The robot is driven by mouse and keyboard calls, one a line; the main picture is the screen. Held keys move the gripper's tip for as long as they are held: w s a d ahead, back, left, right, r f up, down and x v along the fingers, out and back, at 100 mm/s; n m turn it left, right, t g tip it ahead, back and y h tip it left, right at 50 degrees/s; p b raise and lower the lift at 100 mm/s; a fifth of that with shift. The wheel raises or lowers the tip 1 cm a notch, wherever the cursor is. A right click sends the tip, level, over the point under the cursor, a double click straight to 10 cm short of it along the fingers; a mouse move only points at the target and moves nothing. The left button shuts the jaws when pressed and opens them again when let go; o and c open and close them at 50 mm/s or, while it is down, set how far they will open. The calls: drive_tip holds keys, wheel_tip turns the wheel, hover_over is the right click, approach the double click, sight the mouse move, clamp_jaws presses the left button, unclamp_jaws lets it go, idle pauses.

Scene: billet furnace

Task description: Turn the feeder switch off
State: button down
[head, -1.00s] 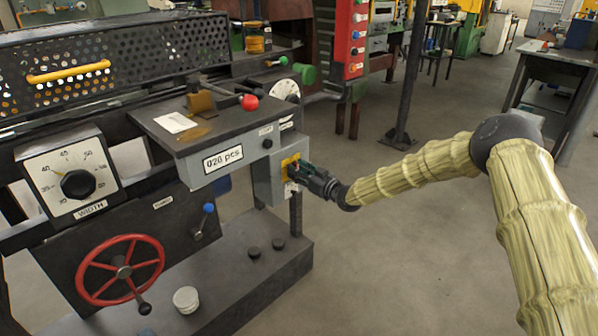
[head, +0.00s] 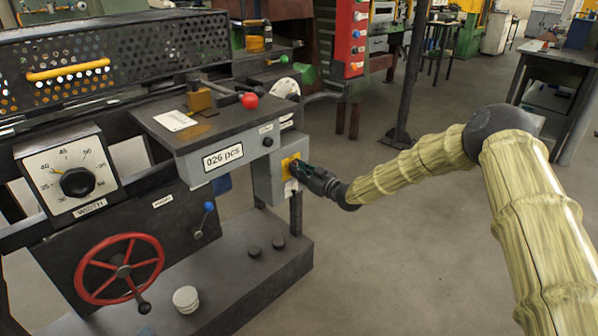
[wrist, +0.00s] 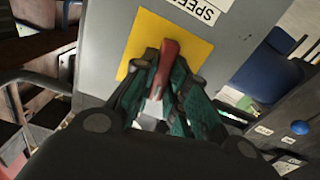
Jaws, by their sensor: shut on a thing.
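The switch is a red lever (wrist: 166,66) on a yellow plate (wrist: 145,40), on the side of a grey box under the machine's counter. In the wrist view my gripper (wrist: 164,88) is shut on the red lever, with a finger on each side of it. In the head view my gripper (head: 306,172) reaches the yellow plate (head: 290,162) from the right, and the lever is hidden behind the fingers. A white label, partly cut off and beginning "SPEE" (wrist: 194,8), is beside the plate.
The grey box (head: 265,184) hangs below a counter marked "026 pcs" (head: 222,157). A red-knobbed lever (head: 249,101), a blue-knobbed lever (head: 208,207) and a red handwheel (head: 120,268) are nearby. The floor to the right of the machine is open.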

drive_tip(key=shift+s+a+f+n+b, duration=0.1)
drive_tip(key=shift+n+b, duration=1.1)
drive_tip(key=shift+n, duration=1.55)
drive_tip(key=shift+s+a+f+n+b, duration=0.1)
drive_tip(key=shift+n+b, duration=1.15)
drive_tip(key=shift+n, duration=1.45)
drive_tip(key=shift+f+n+b, duration=0.1)
drive_tip(key=shift+n+b, duration=1.1)
drive_tip(key=shift+n, duration=1.55)
drive_tip(key=c, duration=1.4)
unclamp_jaws()
drive_tip(key=v, duration=1.2)
